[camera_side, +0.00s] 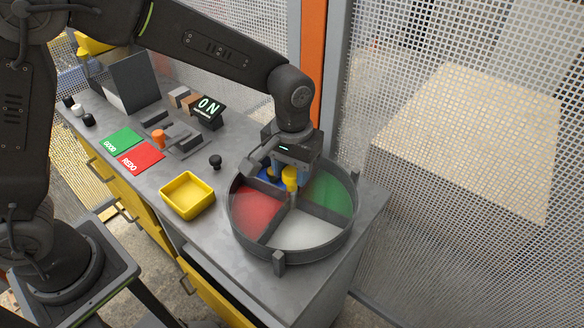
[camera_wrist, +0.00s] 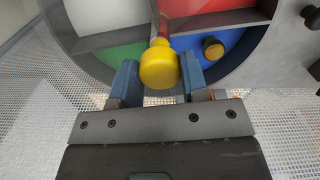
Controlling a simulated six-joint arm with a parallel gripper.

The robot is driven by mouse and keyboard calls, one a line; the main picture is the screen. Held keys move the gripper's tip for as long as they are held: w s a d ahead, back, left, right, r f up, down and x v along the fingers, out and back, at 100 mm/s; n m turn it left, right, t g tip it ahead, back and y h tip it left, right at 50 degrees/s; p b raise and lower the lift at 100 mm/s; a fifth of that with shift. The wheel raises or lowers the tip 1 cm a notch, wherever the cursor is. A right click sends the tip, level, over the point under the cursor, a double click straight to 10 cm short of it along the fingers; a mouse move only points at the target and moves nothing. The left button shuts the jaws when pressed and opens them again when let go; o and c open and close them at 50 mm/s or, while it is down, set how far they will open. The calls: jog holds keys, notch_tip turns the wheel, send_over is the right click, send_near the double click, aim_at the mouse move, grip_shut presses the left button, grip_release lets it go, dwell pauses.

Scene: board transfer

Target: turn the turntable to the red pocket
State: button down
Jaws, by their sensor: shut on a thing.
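The round grey turntable (camera_side: 346,236) stands on the bench's right end, split by dividers into colored pockets. The red pocket (camera_side: 256,208) is on the left, the white pocket (camera_side: 304,232) in front and the green pocket (camera_side: 330,193) on the right. The blue pocket (camera_wrist: 225,42) is at the back, mostly hidden by my gripper (camera_side: 286,176) in the side view. My gripper points down over the turntable, shut on a yellow knob (camera_wrist: 158,66) between its blue fingers. Another yellow piece with a dark ring (camera_wrist: 213,48) is in the blue pocket.
A yellow tray (camera_side: 187,196) and a black knob (camera_side: 215,161) are left of the turntable. Green (camera_side: 122,141) and red (camera_side: 141,157) pads, an orange-topped part (camera_side: 158,138) and an ON sign (camera_side: 208,109) are farther left. Mesh fencing (camera_side: 440,150) stands close on the right.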

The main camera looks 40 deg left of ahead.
jog(key=shift+m, duration=5.5)
jog(key=c, duration=0.6)
grip_release()
notch_tip(320, 180, up, 14)
jog(key=shift+f, duration=0.1)
